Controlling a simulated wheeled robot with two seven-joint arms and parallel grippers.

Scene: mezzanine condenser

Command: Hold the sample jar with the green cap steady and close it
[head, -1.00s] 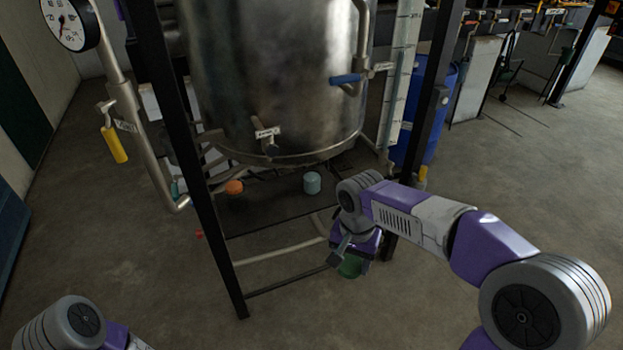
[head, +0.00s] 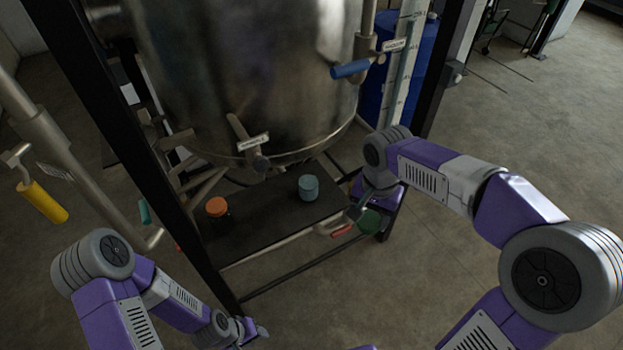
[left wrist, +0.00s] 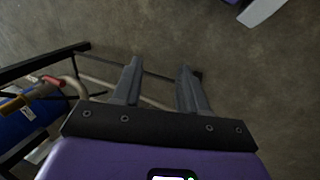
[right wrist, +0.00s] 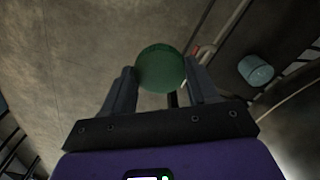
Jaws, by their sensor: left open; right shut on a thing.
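A round green cap (head: 369,222) of the sample jar shows at my right gripper (head: 362,208), in front of the dark shelf's right end. In the right wrist view the green cap (right wrist: 161,68) sits between the two fingers, its flat top facing the camera. The jar body beneath it is hidden. My right gripper is shut on this jar and holds it off the shelf. My left gripper (head: 252,332) is low at the bottom of the head view, left of and apart from the jar. In the left wrist view its fingers (left wrist: 160,67) are spread with nothing between them.
A dark shelf (head: 262,225) under the steel vessel (head: 235,80) bears an orange-capped jar (head: 217,207) and a teal jar (head: 308,187). Black frame posts (head: 130,160) and a red-handled pipe valve (head: 342,230) are close by. A yellow-handled valve (head: 42,202) is at left.

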